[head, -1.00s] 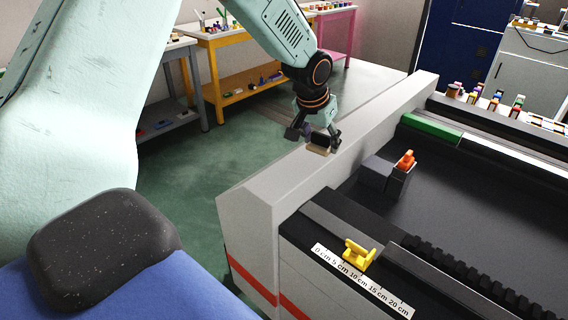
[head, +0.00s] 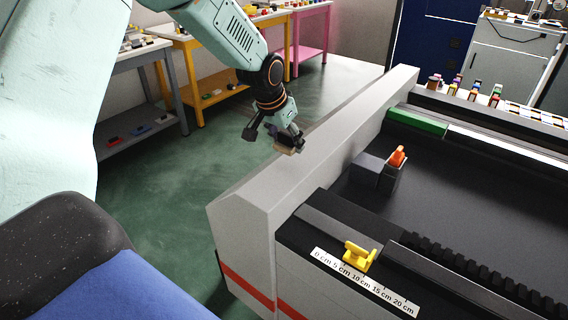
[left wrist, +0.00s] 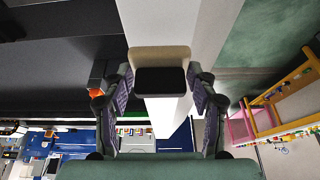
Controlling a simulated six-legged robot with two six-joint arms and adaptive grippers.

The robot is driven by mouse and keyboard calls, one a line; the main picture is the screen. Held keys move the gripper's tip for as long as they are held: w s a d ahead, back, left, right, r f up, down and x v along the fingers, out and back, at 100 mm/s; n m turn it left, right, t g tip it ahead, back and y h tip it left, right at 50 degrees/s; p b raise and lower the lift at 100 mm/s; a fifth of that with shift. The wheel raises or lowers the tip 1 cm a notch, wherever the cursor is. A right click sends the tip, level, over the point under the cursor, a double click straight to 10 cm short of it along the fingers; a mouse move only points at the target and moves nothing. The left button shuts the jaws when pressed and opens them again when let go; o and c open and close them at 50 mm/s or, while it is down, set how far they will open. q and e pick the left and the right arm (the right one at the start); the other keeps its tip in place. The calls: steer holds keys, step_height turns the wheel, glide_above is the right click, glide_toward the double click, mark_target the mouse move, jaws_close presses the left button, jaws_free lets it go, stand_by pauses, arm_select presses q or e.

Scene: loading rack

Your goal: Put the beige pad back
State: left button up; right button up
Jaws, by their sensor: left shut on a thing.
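My left gripper (head: 282,135) is shut on the beige pad (head: 287,149). It holds the pad in the air by the left edge of the machine's grey side wall. In the left wrist view the pad (left wrist: 160,58) sits between the two fingertips (left wrist: 160,82). Its beige body is at the top and a black face points at the camera. My right gripper is not in view.
The long grey side wall (head: 325,125) borders a dark bed. On the bed are a dark grey block (head: 366,169) and an orange piece (head: 397,156) in a dark holder. A yellow clip (head: 359,256) stands by a ruler strip (head: 375,289). Yellow (head: 220,95) and pink (head: 312,40) tables stand behind.

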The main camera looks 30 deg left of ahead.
mark_target(280, 147)
arm_select(q)
steer(key=f, duration=0.4)
steer(key=shift+w+a, duration=0.3)
steer(key=shift+a, duration=0.05)
steer(key=shift+s+d+f, duration=0.15)
steer(key=shift+d+f, duration=0.1)
steer(key=shift+f, duration=0.3)
steer(key=shift+s+d+f, duration=0.1)
steer(key=shift+d+f, duration=0.1)
steer(key=shift+f, duration=0.7)
steer(key=shift+w+a+f, duration=0.15)
steer(key=shift+a+f, duration=0.05)
steer(key=shift+a, duration=0.15)
steer(key=o, duration=0.8)
steer(key=shift+w+f, duration=0.1)
steer(key=o, duration=0.3)
steer(key=shift+s+d+r, duration=0.25)
steer(key=shift+w+a+f, duration=0.1)
steer(key=shift+a, duration=0.15)
steer(key=shift+r, duration=0.25)
steer(key=p+v, duration=0.1)
steer(key=v, duration=0.8)
steer(key=shift+r, duration=0.35)
steer(key=shift+s+r, duration=0.4)
steer(key=shift+r, duration=0.2)
steer(key=shift+s+r, duration=0.25)
